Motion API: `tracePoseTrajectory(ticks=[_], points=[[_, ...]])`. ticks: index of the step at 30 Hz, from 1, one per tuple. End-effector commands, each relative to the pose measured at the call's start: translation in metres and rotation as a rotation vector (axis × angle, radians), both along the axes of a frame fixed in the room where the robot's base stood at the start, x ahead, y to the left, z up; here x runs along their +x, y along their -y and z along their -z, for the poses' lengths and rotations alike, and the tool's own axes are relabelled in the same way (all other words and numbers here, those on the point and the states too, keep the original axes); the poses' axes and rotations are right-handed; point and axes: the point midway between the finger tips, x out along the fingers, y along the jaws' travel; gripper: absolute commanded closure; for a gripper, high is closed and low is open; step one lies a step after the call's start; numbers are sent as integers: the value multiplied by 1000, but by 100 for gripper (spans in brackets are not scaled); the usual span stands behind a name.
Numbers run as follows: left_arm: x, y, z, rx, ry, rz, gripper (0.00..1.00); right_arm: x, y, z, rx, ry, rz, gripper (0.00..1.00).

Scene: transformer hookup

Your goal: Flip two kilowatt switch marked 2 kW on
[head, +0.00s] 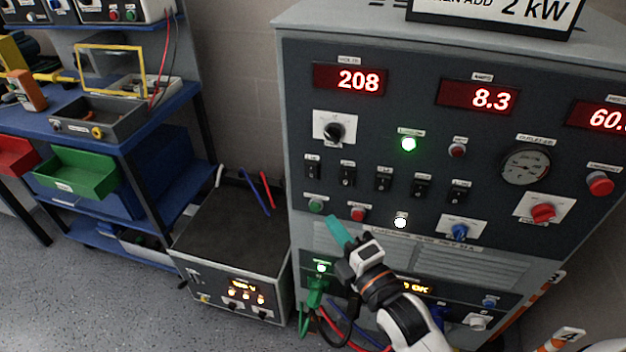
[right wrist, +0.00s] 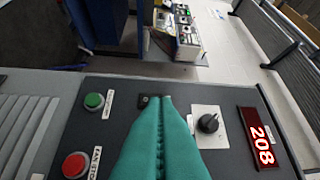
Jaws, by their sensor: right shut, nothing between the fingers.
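A row of several small black rocker switches runs across the dark panel front, from the leftmost switch (head: 312,167) to the rightmost switch (head: 459,193). Their labels are too small to read, so I cannot tell which is marked 2 kW, nor their positions. My right gripper (head: 336,228) is shut and empty, its teal fingers in front of the panel, below the switch row in the head view. In the right wrist view the fingertips (right wrist: 157,99) are beside a small switch (right wrist: 144,102); contact cannot be told. The fingers hide other switches there. My left gripper is not in view.
Near the switches are a black rotary knob (head: 334,131), green button (head: 315,206), red button (head: 358,214), lit green lamp (head: 408,144) and lit white lamp (head: 400,222). Displays read 208 (head: 350,79) and 8.3 (head: 478,97). A sign (head: 497,14) shows "2 kW". Cables hang below.

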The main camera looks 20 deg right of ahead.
Motion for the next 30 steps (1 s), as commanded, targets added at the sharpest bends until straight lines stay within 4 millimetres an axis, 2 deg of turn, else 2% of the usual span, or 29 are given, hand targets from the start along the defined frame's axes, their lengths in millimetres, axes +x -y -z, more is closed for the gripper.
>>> tracePoseTrajectory(ticks=[11,17,26,30], points=[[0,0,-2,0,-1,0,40,7,-1,-1,2,-1,0,100],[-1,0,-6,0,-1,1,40,37,-7,-5,4,0,1,100],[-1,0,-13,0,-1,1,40,100,-20,-10,3,-1,1,100],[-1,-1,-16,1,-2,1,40,117,-7,-12,0,-2,1,100]])
